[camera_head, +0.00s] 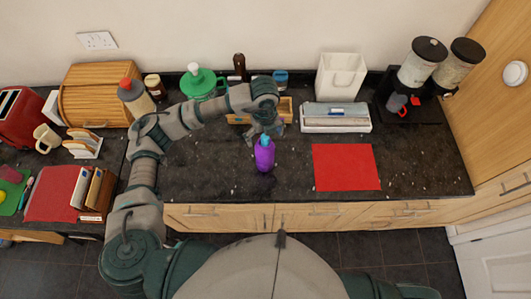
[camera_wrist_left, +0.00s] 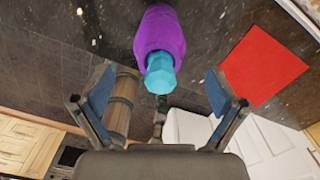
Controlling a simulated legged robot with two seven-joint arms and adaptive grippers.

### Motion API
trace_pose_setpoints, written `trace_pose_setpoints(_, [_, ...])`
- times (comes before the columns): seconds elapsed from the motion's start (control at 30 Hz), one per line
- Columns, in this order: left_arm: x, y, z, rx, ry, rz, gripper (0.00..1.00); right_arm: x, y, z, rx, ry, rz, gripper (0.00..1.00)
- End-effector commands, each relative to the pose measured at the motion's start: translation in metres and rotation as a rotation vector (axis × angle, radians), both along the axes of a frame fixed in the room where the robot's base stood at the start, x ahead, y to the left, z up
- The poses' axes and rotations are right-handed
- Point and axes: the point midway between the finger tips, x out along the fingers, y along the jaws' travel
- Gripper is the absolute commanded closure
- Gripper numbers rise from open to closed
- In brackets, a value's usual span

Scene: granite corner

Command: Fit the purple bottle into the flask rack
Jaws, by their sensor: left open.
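The purple bottle (camera_head: 264,157) with a blue cap stands on the dark granite counter, near its front edge. In the left wrist view the bottle (camera_wrist_left: 160,32) is at the top centre, cap toward me. My left gripper (camera_head: 268,131) is just behind and above the bottle in the head view. In the left wrist view its fingers (camera_wrist_left: 159,77) are spread wide, with the cap between their tips and no visible contact. A low wooden holder (camera_head: 286,106), likely the flask rack, is behind the gripper, partly hidden by my left arm. My right gripper is out of view.
A red mat (camera_head: 346,167) lies right of the bottle. A white tray (camera_head: 336,126) and a white bin (camera_head: 341,76) stand behind it. A green pot (camera_head: 200,84) and a grey bottle with a red cap (camera_head: 136,98) stand back left. Counter left of the bottle is clear.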

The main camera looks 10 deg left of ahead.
Motion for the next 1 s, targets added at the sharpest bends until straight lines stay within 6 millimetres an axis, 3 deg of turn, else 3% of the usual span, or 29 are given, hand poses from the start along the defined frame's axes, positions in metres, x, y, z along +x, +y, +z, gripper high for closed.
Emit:
trace_pose_setpoints(0.17, [0.000, 0.000, -0.012, 0.000, 0.002, -0.001, 0.04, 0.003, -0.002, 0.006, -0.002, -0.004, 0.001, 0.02])
trace_pose_setpoints(0.43, [0.001, -0.002, -0.051, -0.001, 0.000, -0.001, 0.04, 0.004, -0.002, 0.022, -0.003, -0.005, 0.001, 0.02])
trace_pose_setpoints(0.7, [0.001, -0.002, -0.058, -0.001, -0.001, -0.002, 0.04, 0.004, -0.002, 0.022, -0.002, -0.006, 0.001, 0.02])
trace_pose_setpoints(0.77, [0.001, -0.002, -0.058, -0.001, -0.001, -0.002, 0.14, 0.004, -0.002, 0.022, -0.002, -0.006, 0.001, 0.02])
trace_pose_setpoints(1.0, [0.001, -0.002, -0.058, -0.001, -0.001, -0.002, 0.74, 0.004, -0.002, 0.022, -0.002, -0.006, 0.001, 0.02])
